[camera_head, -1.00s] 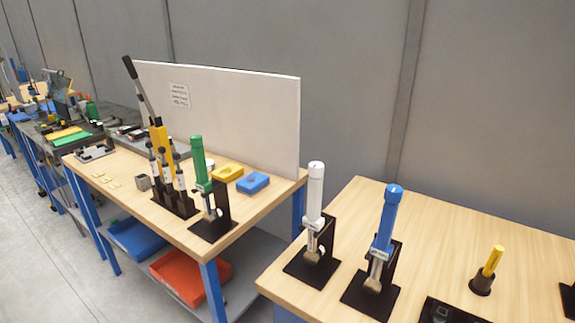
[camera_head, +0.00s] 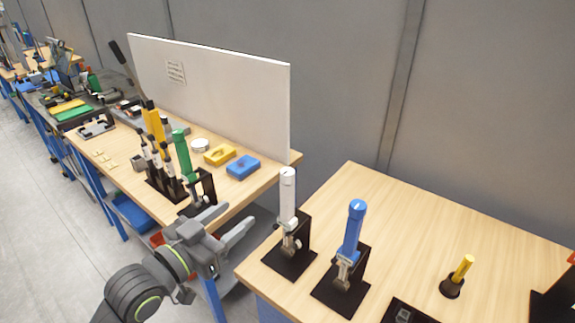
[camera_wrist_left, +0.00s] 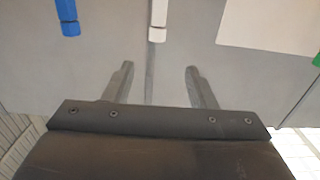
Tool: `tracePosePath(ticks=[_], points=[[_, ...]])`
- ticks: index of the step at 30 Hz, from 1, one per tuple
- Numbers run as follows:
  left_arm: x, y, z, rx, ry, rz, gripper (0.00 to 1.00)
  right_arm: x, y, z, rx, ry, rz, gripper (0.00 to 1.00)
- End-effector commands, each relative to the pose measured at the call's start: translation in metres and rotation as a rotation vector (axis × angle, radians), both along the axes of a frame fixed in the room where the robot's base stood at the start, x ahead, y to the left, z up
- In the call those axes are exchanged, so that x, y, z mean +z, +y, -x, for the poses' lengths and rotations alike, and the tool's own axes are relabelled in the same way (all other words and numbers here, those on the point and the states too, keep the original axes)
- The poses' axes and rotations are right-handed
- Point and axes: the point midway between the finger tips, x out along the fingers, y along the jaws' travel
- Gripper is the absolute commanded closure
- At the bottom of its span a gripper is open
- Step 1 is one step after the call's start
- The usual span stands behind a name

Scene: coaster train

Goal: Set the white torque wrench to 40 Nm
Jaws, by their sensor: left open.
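The white torque wrench (camera_head: 287,200) stands upright in a black stand (camera_head: 291,262) at the left end of the near table. Its white handle is on top. My left gripper (camera_head: 236,222) is open and empty, to the left of the wrench and apart from it, over the gap between the two tables. In the left wrist view the white handle (camera_wrist_left: 158,20) shows beyond the open fingers (camera_wrist_left: 158,82), roughly in line with the space between them. The scale on the wrench is too small to read. My right gripper is not in view.
A blue wrench (camera_head: 353,230) stands just right of the white one, and a yellow-handled tool (camera_head: 460,272) farther right. On the left table a green wrench (camera_head: 182,155) stands near my left arm. A white panel (camera_head: 215,95) rises behind it.

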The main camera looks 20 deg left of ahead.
Motion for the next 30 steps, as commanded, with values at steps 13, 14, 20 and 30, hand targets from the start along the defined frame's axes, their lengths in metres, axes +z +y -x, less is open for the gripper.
tracePosePath(ticks=[13,14,20,30], points=[[0.010,-0.020,-0.044,-0.008,-0.013,0.007,0.49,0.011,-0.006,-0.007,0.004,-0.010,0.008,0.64],[0.010,-0.023,-0.049,-0.009,-0.013,0.007,0.49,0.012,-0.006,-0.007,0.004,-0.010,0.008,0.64],[0.010,-0.036,-0.087,-0.010,-0.012,0.006,0.49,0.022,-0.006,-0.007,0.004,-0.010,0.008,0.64],[0.009,-0.056,-0.140,-0.010,-0.011,0.003,0.49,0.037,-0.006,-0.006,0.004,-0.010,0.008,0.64]])
